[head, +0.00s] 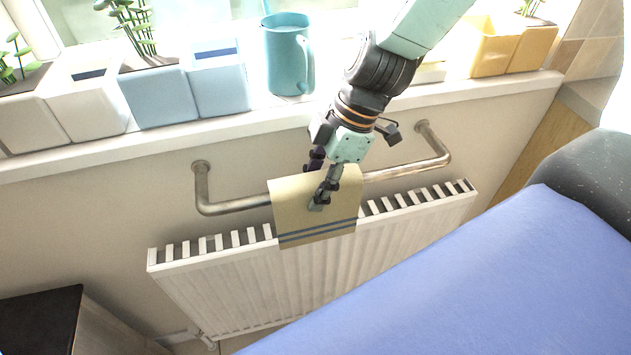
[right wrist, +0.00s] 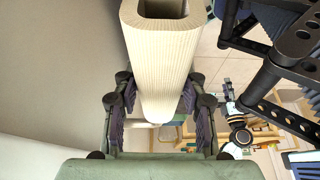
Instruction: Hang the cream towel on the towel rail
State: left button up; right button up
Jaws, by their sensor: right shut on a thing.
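The cream towel (head: 292,207) has blue stripes near its lower edge and hangs upright at the middle of the towel rail (head: 233,206). The metal rail shows on both sides of the towel; whether the towel is over the rail or just in front of it I cannot tell. My right gripper (head: 319,182) comes down from above and is shut on the towel's upper part. In the right wrist view, the ribbed cream towel (right wrist: 160,60) is between the fingers of my right gripper (right wrist: 160,112).
A white radiator (head: 250,285) stands under the rail, close to the towel's lower edge. The windowsill (head: 270,118) above holds a teal mug (head: 287,55) and several planters (head: 160,95). A blue surface (head: 480,275) fills the lower right.

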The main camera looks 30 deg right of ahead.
jog(key=shift+f+b, duration=0.35)
jog(key=shift+f, duration=0.05)
jog(key=o, duration=1.3)
jog(key=shift+r, duration=0.15)
jog(key=shift+v, duration=3.65)
